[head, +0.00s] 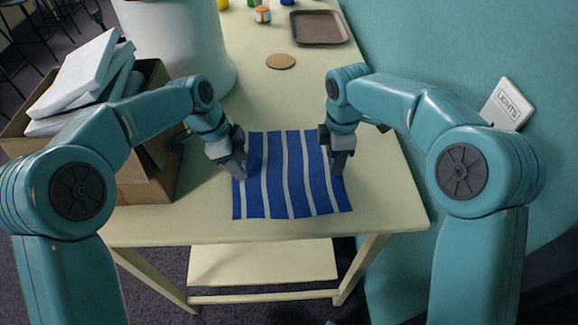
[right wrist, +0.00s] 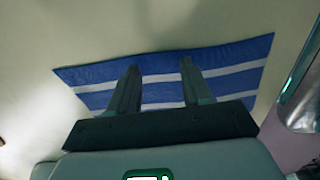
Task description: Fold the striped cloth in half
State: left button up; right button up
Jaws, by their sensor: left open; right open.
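The striped cloth (head: 290,190), blue with pale stripes, lies spread flat on the table near its front edge. It also shows in the right wrist view (right wrist: 220,70), partly hidden by my right gripper. My left gripper (head: 238,173) is open over the cloth's left edge. My right gripper (head: 338,170) is open over the cloth's right side, and its two fingers (right wrist: 160,75) stand apart with nothing between them but the cloth behind. I cannot tell whether either gripper touches the cloth.
The pale table (head: 385,205) is bare around the cloth. A cardboard box (head: 150,180) with white packets (head: 85,85) stands left, beside a large white container (head: 180,40). A round coaster (head: 281,61), a brown tray (head: 320,27) and small jars (head: 262,15) are further back. A teal wall is right.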

pick_arm(q)
jog(key=shift+d, duration=0.1)
pick_arm(e)
jog(key=shift+d, duration=0.1)
pick_arm(q)
jog(key=shift+f, duration=0.15)
pick_arm(e)
jog(key=shift+f, duration=0.2)
pick_arm(q)
jog(key=shift+c, duration=0.5)
pick_arm(e)
jog(key=shift+r, duration=0.1)
jog(key=shift+c, duration=0.5)
pick_arm(q)
grip_shut()
pick_arm(e)
grip_shut()
